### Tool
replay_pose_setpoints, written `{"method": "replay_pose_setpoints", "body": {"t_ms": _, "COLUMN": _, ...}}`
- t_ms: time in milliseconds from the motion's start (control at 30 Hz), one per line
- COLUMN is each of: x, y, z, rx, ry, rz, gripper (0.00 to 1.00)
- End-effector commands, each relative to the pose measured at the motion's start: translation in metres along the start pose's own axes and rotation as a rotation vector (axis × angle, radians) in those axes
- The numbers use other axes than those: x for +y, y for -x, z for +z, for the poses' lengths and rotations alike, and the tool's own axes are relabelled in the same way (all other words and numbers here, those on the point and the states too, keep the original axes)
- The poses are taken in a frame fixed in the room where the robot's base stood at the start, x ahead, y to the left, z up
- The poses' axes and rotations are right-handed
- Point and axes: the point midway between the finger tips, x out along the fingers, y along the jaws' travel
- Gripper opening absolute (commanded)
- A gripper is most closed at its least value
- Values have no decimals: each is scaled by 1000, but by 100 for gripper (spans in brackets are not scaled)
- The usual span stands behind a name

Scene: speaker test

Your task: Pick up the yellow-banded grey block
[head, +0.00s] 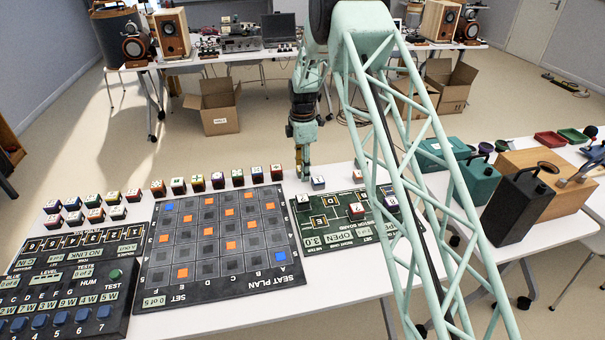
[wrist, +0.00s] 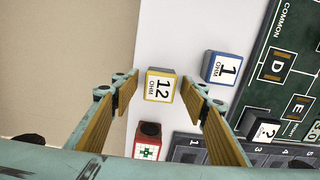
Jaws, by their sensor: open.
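The yellow-banded grey block (wrist: 160,85) has a white top label reading 12 OHM and sits on the white table near its edge. In the wrist view it shows between the fingertips of my gripper (wrist: 163,95), which is open with a finger on each side and gaps to the block. I cannot tell how far above the block the fingertips are. In the head view my gripper (head: 303,170) points down at the table's far edge, and I cannot make the block out there.
A blue-banded block (wrist: 222,67) sits close to the right finger. A red block (wrist: 148,140) with a green cross is nearby. A black block (wrist: 262,123) is on the green board (head: 340,220). The seat plan board (head: 290,285) lies left of it. Several blocks line the far edge.

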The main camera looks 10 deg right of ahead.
Motion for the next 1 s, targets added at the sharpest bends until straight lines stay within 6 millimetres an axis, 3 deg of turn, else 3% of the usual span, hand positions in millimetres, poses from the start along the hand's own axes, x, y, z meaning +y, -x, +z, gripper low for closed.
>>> {"method": "replay_pose_setpoints", "body": {"t_ms": 467, "x": 0, "y": 1, "z": 0, "rx": 0, "ry": 0, "rz": 0, "gripper": 41}}
{"method": "replay_pose_setpoints", "body": {"t_ms": 800, "x": 0, "y": 1, "z": 0, "rx": 0, "ry": 0, "rz": 0, "gripper": 14}}
{"method": "replay_pose_setpoints", "body": {"t_ms": 1000, "x": 0, "y": 1, "z": 0, "rx": 0, "ry": 0, "rz": 0, "gripper": 14}}
